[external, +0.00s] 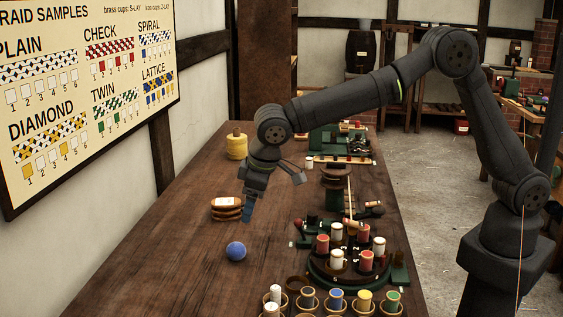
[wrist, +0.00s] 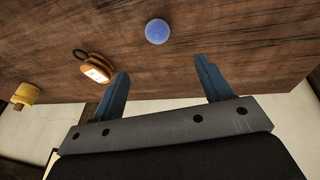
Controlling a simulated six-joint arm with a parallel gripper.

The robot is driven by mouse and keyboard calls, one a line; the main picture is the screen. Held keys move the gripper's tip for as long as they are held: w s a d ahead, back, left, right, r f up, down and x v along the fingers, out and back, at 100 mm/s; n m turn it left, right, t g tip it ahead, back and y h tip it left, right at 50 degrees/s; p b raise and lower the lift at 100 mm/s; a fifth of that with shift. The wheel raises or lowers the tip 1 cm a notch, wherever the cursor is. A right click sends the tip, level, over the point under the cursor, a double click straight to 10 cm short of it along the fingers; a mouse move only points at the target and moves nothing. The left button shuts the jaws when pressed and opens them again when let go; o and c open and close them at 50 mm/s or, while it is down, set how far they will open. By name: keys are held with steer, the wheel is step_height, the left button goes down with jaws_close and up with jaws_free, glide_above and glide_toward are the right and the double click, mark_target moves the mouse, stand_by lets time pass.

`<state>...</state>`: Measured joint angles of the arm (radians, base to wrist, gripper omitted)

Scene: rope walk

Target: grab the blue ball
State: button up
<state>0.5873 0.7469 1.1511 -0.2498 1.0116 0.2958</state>
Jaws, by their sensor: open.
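The blue ball (external: 236,251) rests on the bare wooden table, toward the front left in the external view. It also shows in the wrist view (wrist: 157,31), at the top middle, beyond the fingertips. My gripper (external: 270,195) is above the table, farther back than the ball and apart from it. In the wrist view its two blue fingers (wrist: 163,75) are spread wide with nothing between them.
A yellow spool (external: 237,145) stands farther back. A round green stand with several bobbins (external: 350,262) and a row of cups (external: 335,303) lie right of the ball. The table left of the ball is clear.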

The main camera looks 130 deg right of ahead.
steer(key=s+t, duration=0.2)
steer(key=s, duration=0.2)
steer(key=m, duration=0.1)
glide_toward(239, 245)
steer(key=x, duration=0.5)
steer(key=shift+s+a, duration=0.1)
steer(key=shift+s, duration=0.15)
steer(key=shift+x, duration=3.15)
steer(key=shift+w+r, duration=0.15)
steer(key=shift+c, duration=0.2)
steer(key=c, duration=1)
